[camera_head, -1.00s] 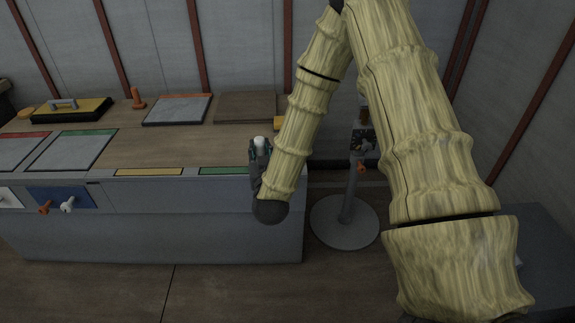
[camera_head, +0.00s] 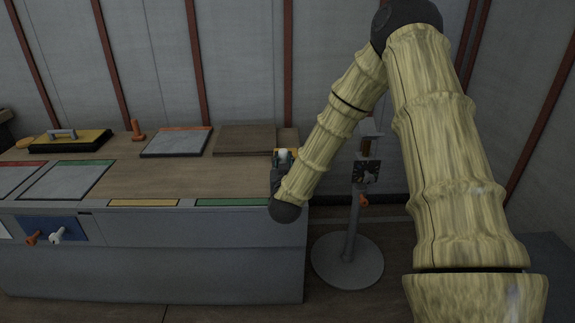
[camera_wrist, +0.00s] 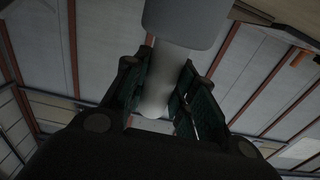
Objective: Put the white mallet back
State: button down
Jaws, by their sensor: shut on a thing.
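My gripper (camera_head: 283,160) is over the right end of the wooden-topped counter (camera_head: 150,182). It is shut on the white mallet (camera_head: 284,155), of which only a small pale end shows in the head view. In the wrist view the mallet's wide grey-white part (camera_wrist: 183,18) is at the top, and its narrower part passes between the dark green fingers of my gripper (camera_wrist: 165,85). The counter surface beneath is partly hidden by my arm.
A stand (camera_head: 347,260) with a round base is right of the counter. An orange peg-like item (camera_head: 33,237) and a white one (camera_head: 57,235) are at the blue front panel. A yellow-black case (camera_head: 68,141), an orange cone-like item (camera_head: 137,131) and flat panels occupy the top.

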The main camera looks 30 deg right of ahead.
jog(key=w+d+f+b, duration=0.1)
jog(key=w+d+f, duration=0.3)
jog(key=w, duration=0.1)
jog(key=shift+d, duration=0.3)
dwell(0.4)
jog(key=shift+f, duration=0.2)
jog(key=c, duration=1.2)
grip_release()
jog(key=shift+o, duration=0.2)
